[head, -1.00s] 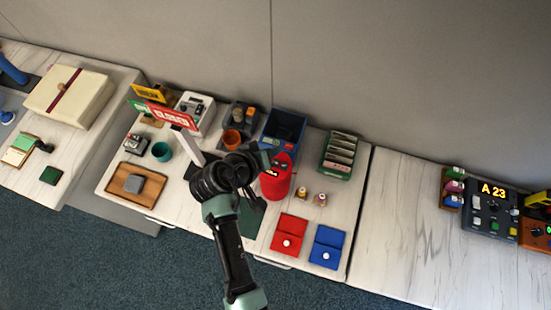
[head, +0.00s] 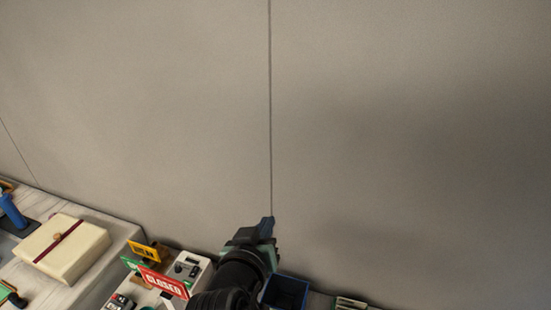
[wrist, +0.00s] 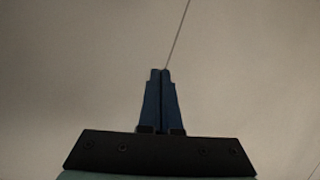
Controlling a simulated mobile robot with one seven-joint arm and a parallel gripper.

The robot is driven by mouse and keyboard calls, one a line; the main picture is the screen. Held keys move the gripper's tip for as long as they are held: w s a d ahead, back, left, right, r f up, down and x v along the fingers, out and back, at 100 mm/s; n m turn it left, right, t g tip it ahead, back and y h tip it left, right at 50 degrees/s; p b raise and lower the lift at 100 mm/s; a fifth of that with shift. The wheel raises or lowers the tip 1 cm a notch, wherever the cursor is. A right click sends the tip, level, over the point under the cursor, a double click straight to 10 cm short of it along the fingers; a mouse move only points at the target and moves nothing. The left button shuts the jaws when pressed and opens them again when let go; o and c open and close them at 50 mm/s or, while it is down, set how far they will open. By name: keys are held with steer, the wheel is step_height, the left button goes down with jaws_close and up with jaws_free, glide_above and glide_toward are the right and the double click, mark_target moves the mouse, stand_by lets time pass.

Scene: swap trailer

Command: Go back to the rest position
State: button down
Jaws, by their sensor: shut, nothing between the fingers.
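My gripper (head: 268,226) is raised in front of the grey wall in the head view, above the back of the counter. In the wrist view my gripper (wrist: 160,75) shows its two blue fingers pressed together with nothing between them. Only bare wall stands behind the fingers there. My arm comes up from the bottom edge of the head view and hides part of the counter.
At the bottom of the head view are a red CLOSED sign (head: 163,282), a yellow sign (head: 146,253), a white device (head: 187,268) and a dark blue bin (head: 287,293). A cream box (head: 63,248) sits at left. The wall (head: 400,130) is clear.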

step_height(320, 180, up, 14)
steer(key=t+y+b, duration=0.1)
steer(key=t+b, duration=0.1)
steer(key=t, duration=0.3)
steer(key=s+d+r+t+y+b, duration=0.1)
steer(key=s+r+t, duration=0.3)
steer(key=s+r, duration=0.4)
steer(key=s+d+r+t+b, duration=0.1)
steer(key=s+r+t, duration=0.4)
steer(key=r, duration=1.1)
steer(key=s, duration=0.3)
steer(key=shift+s+r+m+y+b, duration=0.3)
steer(key=shift+r+y+b, duration=0.05)
steer(key=shift+r+y, duration=0.05)
